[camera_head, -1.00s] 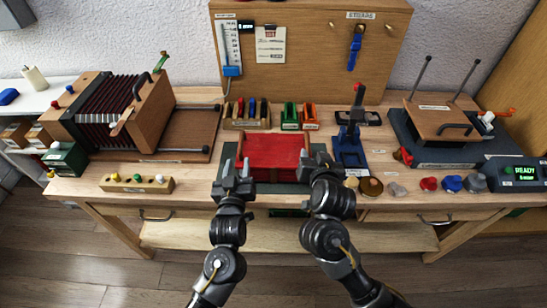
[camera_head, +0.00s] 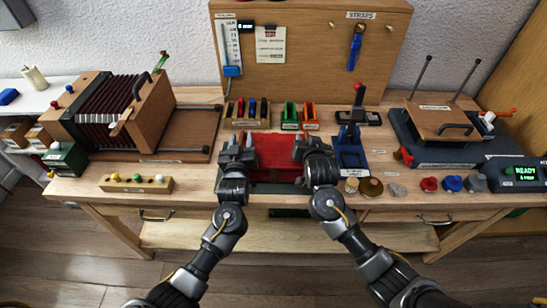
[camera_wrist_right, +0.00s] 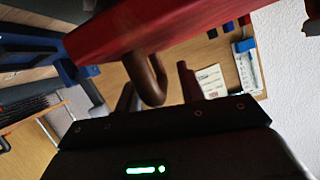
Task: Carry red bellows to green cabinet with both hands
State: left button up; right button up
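The red bellows (camera_head: 275,150) is a red block on a dark green mat at the front middle of the bench. In the right wrist view its red body (camera_wrist_right: 150,25) is close, with a brown curved handle (camera_wrist_right: 150,85) below it. My right gripper (camera_head: 306,142) is at its right side; in the wrist view its fingers (camera_wrist_right: 158,90) are apart, on either side of the handle. My left gripper (camera_head: 240,142) is at its left side, fingers apart; its contact is hidden. A dark green box (camera_head: 65,158) stands at the bench's left end; I cannot tell whether it is the green cabinet.
A wooden bellows unit (camera_head: 115,108) stands at the left. A blue stand (camera_head: 350,148) is close to my right gripper. Coloured racks (camera_head: 300,117) are behind the red block. A dark press-like device (camera_head: 440,128) and several knobs are at the right.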

pick_arm(q)
grip_shut()
pick_arm(e)
grip_shut()
pick_arm(q)
jog(key=shift+r, duration=0.1)
pick_arm(e)
jog(key=shift+r, duration=0.1)
